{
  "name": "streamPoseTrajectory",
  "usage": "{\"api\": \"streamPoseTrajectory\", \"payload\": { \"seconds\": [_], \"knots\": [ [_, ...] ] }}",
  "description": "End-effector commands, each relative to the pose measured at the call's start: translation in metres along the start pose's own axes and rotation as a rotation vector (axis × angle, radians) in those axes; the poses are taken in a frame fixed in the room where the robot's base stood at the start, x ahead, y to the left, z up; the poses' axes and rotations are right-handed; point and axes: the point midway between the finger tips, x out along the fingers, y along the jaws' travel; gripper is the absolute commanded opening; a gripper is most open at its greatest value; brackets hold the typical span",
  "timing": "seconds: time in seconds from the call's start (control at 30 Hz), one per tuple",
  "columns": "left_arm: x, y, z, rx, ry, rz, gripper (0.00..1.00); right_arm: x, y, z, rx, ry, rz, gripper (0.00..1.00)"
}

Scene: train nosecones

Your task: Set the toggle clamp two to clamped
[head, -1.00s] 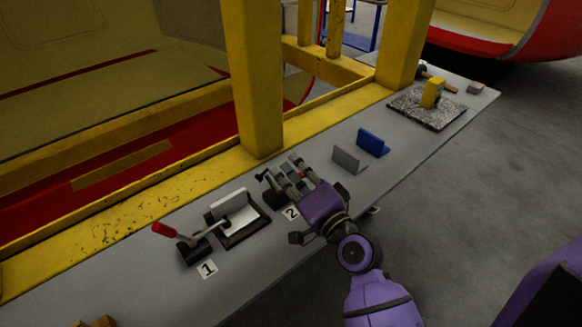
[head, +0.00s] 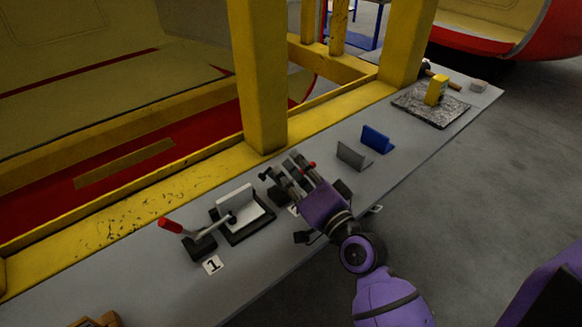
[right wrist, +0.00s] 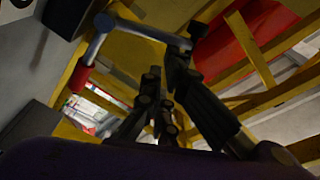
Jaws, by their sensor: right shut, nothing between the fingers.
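Toggle clamp two (head: 277,194) stands on the grey bench by the number 2 label, mostly hidden by my right gripper. Its red handle tip (head: 310,165) shows beside the gripper's fingers. In the right wrist view the red grip (right wrist: 82,77) and grey bar of the handle cross the upper left, close to the fingers; contact cannot be told. My right gripper (head: 287,163) is shut and empty above the clamp, its fingers (right wrist: 158,85) pointing toward the yellow frame. Whether the clamp is closed cannot be told. My left gripper is not in view.
Toggle clamp one (head: 200,243), with a red handle, stands to the left beside a plate on a black base (head: 245,233). A grey bracket (head: 352,156) and a blue bracket (head: 377,139) stand to the right. A yellow post (head: 258,80) rises behind the bench.

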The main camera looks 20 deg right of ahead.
Motion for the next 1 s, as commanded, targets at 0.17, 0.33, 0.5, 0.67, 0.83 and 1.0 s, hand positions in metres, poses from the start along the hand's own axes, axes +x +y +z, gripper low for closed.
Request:
{"api": "streamPoseTrajectory", "payload": {
  "seconds": [0.17,0.33,0.5,0.67,0.83,1.0],
  "knots": [
    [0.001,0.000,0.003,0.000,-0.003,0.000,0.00,-0.001,-0.002,0.007,-0.102,-0.006,-0.014,0.00],
    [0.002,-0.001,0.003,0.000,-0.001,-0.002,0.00,-0.002,-0.007,0.015,-0.229,-0.005,-0.033,0.00],
    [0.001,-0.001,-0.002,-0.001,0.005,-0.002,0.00,-0.003,-0.010,0.022,-0.339,-0.004,-0.049,0.00],
    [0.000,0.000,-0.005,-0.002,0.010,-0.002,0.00,-0.004,-0.012,0.027,-0.351,-0.001,-0.050,0.00],
    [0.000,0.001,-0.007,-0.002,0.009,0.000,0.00,-0.004,-0.013,0.031,-0.350,-0.002,-0.050,0.00],
    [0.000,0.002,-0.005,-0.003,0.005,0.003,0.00,-0.004,-0.012,0.032,-0.350,-0.002,-0.049,0.00]
  ]
}}
